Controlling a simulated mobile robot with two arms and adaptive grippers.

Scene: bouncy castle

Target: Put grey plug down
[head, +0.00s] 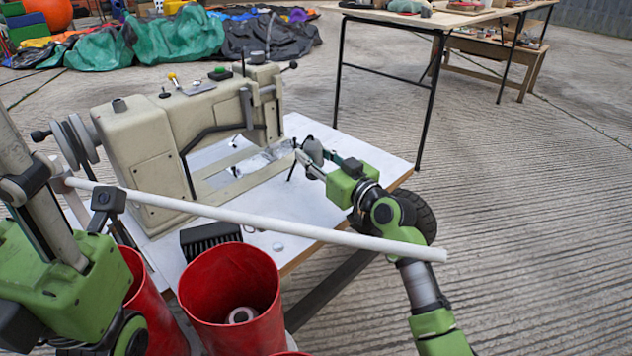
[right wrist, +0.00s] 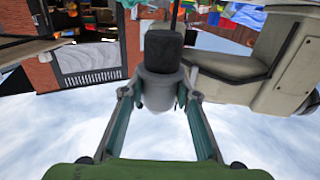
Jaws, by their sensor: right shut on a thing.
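The grey plug (head: 313,150) is between the fingers of my right gripper (head: 306,160), above the white tabletop at the right of a beige machine. In the right wrist view the plug (right wrist: 160,88) is a grey body with a black end, and my right gripper (right wrist: 160,100) is shut on it from both sides. A gap beneath the plug cannot be judged. My left arm is at the left edge with its left gripper (head: 85,190) near the end of a long white rod. Whether its fingers grip the rod is unclear.
The beige machine (head: 165,140) fills much of the white table (head: 290,215). A black brush-like block (head: 210,238) lies near its front edge. Red buckets (head: 228,272) stand in front, one with a ring-like item inside. The white rod (head: 260,220) crosses before my right arm.

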